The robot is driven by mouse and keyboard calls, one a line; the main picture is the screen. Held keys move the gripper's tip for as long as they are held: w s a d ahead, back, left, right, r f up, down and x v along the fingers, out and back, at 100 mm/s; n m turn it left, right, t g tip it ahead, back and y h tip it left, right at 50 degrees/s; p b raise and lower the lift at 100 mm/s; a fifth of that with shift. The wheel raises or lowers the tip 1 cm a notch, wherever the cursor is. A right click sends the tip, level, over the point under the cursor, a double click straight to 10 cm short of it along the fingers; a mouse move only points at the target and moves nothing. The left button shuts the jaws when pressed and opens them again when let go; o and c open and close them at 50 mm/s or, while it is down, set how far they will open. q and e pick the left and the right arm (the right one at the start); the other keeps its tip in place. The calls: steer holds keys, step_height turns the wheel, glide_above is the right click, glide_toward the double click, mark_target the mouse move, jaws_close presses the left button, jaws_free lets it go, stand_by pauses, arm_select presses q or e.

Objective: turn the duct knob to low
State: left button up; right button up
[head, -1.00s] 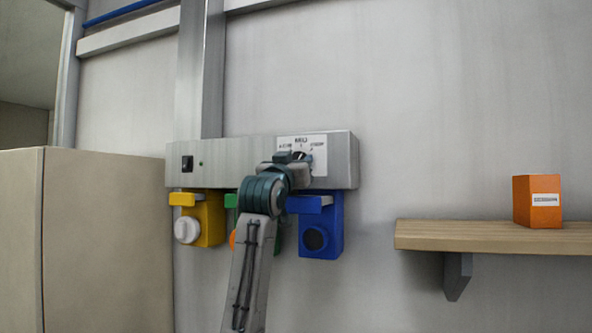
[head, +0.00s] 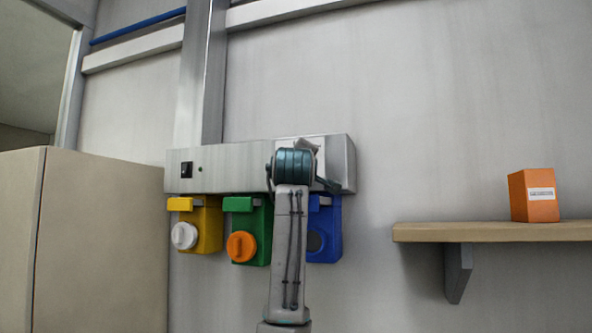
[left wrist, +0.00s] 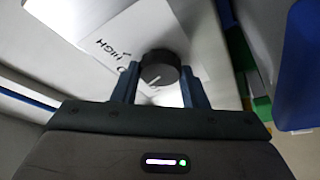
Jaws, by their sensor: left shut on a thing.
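The duct knob (left wrist: 160,66) is round and black, with a pale pointer line, and shows in the left wrist view. It sits on a white label plate (left wrist: 120,38) marked HIGH; the rest of the lettering is cut off or hidden. My left gripper (left wrist: 159,84) has a finger on each side of the knob and is shut on it. In the head view my left arm covers the knob and most of the plate on the grey control box (head: 230,166). My right gripper is not in view.
Yellow (head: 212,228), green (head: 262,222) and blue (head: 330,228) units hang below the box. A dark switch (head: 187,170) and a small unlit lamp (head: 200,169) are on its left. A wooden shelf (head: 470,232) with an orange box (head: 532,200) is at right; a beige cabinet (head: 100,240) at left.

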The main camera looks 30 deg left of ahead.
arm_select(q)
steer(key=n+g, duration=0.1)
steer(key=n, duration=0.2)
steer(key=shift+n+g, duration=0.5)
steer(key=shift+n, duration=0.6)
steer(key=o, duration=1)
steer(key=shift+r, duration=0.1)
steer(key=shift+s, duration=0.1)
